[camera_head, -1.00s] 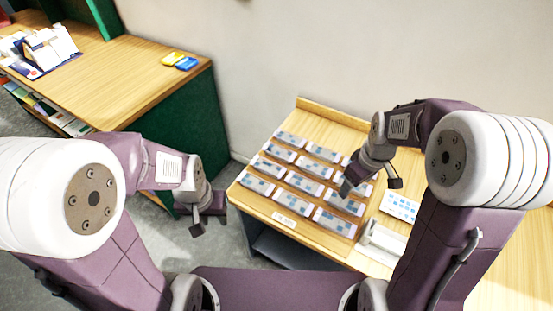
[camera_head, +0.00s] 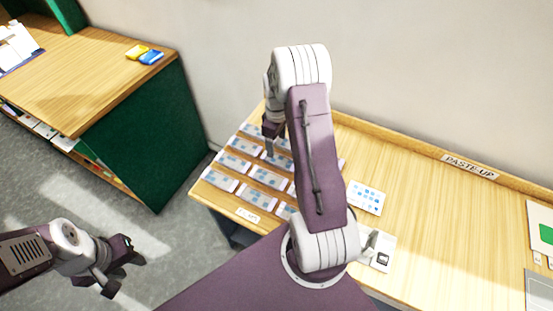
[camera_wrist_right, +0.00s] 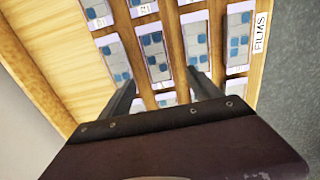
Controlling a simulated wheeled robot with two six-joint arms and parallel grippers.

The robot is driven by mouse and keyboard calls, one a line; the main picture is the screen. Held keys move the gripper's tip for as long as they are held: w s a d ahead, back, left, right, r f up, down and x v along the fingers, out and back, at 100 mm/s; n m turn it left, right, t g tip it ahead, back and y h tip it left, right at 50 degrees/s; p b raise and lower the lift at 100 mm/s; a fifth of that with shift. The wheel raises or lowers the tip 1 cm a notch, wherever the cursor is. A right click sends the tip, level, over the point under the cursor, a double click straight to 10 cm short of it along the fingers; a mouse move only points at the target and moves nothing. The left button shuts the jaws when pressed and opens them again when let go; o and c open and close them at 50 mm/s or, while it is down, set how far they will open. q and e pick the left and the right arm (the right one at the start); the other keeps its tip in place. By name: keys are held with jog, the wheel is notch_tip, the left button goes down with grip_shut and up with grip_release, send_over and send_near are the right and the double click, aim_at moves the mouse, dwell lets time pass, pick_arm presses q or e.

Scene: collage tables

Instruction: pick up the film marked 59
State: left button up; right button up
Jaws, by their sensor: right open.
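Several films, pale strips with blue squares, lie in rows on a sloping wooden rack (camera_head: 196,190) in the head view. I cannot make out which one is marked 59; the small tags in the wrist view are too blurred to read surely. My right gripper (camera_head: 270,142) is above the rack's back rows. In the right wrist view its fingers (camera_wrist_right: 162,80) are apart, with a film (camera_wrist_right: 153,50) showing beyond the gap and nothing held. My arm hides some films on the right side. My left gripper (camera_head: 119,272) is open and empty over the floor, lower left.
A FILMS label (camera_wrist_right: 260,32) is on the rack's edge. A card with blue dots (camera_head: 366,197) and a grey-and-white sheet (camera_head: 379,250) lie right of the rack. The PASTE-UP table (camera_head: 430,220) is clear in its middle. A green-sided counter (camera_head: 150,140) stands left.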

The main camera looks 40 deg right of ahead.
aim_at(276, 158)
notch_tip(276, 158, down, 3)
jog(key=shift+r, duration=0.2)
jog(key=shift+d+f, duration=0.1)
jog(key=shift+f, duration=0.3)
jog(key=f, duration=0.1)
jog(key=f+p, duration=0.1)
jog(key=f, duration=0.2)
jog(key=shift+w, duration=0.25)
jog(key=shift+w+d+f, duration=0.1)
jog(key=shift+f, duration=0.4)
jog(key=c, duration=1.4)
jog(key=shift+r, duration=0.2)
